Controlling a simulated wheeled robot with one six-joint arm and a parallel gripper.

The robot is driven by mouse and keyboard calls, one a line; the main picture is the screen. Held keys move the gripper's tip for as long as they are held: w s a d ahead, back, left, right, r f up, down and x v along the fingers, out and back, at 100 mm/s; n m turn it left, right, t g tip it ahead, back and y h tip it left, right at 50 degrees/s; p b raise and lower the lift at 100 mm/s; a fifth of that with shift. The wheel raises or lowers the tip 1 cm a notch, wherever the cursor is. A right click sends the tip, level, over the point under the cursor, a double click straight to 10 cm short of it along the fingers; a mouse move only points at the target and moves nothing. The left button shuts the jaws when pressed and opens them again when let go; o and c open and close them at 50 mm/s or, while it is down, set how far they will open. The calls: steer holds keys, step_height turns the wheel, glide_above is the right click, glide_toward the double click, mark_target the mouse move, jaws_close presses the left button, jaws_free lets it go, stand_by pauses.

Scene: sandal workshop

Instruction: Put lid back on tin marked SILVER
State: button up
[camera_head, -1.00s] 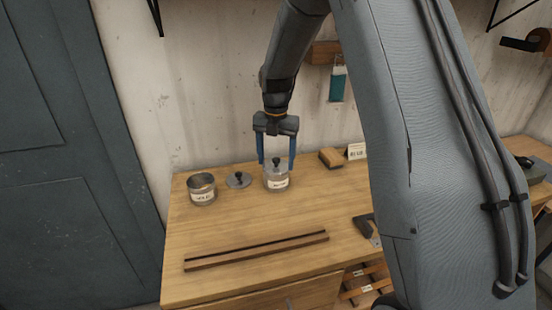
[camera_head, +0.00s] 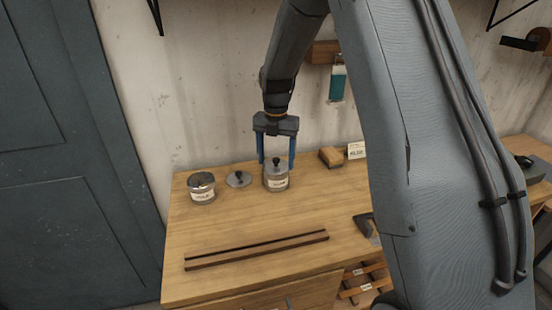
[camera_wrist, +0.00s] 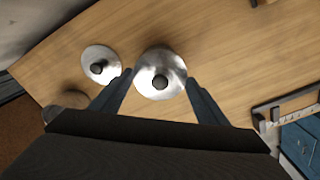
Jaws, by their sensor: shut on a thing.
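A metal tin (camera_head: 276,183) with a pale label stands at the back of the wooden bench; its lettering is too small to read surely. A silver lid with a dark knob (camera_head: 276,162) sits on top of it, and this lid fills the middle of the wrist view (camera_wrist: 160,68). My gripper (camera_head: 276,163) points straight down with its two blue fingers on either side of that lid, shut on it. In the wrist view the fingertips (camera_wrist: 160,80) flank its rim. Whether the lid is fully seated is hard to tell.
A second labelled tin (camera_head: 201,195) stands at the left, and a loose knobbed lid (camera_head: 238,180) lies between the tins. A long dark-topped wooden strip (camera_head: 257,250) lies in front. A wooden block (camera_head: 331,157) and small card (camera_head: 356,150) are at the right.

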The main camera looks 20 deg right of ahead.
stand_by(0.4)
steer(key=o, duration=1.4)
steer(key=shift+c, duration=0.2)
steer(key=shift+r+p, duration=2.15)
steer(key=shift+r, duration=1.4)
jaws_close()
steer(key=shift+f, duration=0.25)
